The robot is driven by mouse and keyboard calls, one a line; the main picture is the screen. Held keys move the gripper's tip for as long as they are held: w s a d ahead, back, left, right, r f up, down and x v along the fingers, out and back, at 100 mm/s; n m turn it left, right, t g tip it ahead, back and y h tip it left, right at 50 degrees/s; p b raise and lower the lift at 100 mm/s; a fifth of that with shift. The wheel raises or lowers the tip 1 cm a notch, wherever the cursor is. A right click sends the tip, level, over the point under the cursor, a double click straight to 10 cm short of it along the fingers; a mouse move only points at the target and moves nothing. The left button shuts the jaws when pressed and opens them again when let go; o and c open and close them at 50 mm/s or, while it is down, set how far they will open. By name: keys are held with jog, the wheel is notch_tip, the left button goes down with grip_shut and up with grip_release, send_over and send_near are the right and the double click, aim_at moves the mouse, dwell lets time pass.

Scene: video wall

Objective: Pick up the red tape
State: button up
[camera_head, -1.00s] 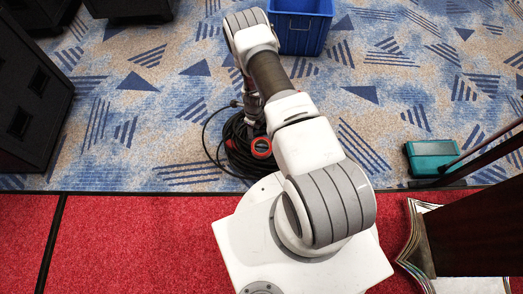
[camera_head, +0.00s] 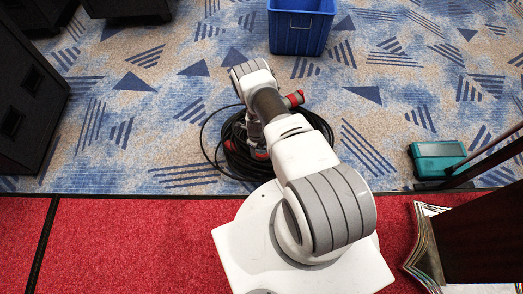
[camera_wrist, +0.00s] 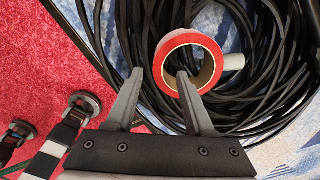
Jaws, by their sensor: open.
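The red tape (camera_wrist: 187,37) is a roll with a red side and a pale inner ring, lying on a coil of black cable (camera_wrist: 262,25). My gripper (camera_wrist: 160,74) is open and empty in the wrist view. One fingertip overlaps the hole of the roll and the other is just outside its left rim, so the rim appears between them. Contact and height gap cannot be told. In the head view my arm reaches over the cable coil (camera_head: 323,124) and hides most of the gripper and the tape.
A pale cylinder (camera_wrist: 233,62) sits right of the tape. A blue crate (camera_head: 300,32) stands beyond the coil. A teal case (camera_head: 437,158) lies at the right, near a dark stand. Black cabinets (camera_head: 25,115) stand at the left. Patterned carpet between them is clear.

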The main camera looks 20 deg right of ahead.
aim_at(257, 155)
jog(key=f+b, duration=0.1)
jog(key=f, duration=0.1)
jog(key=f+b, duration=0.1)
jog(key=f, duration=0.2)
jog(key=shift+s, duration=0.2)
jog(key=shift+r, duration=0.1)
grip_shut()
dwell(1.1)
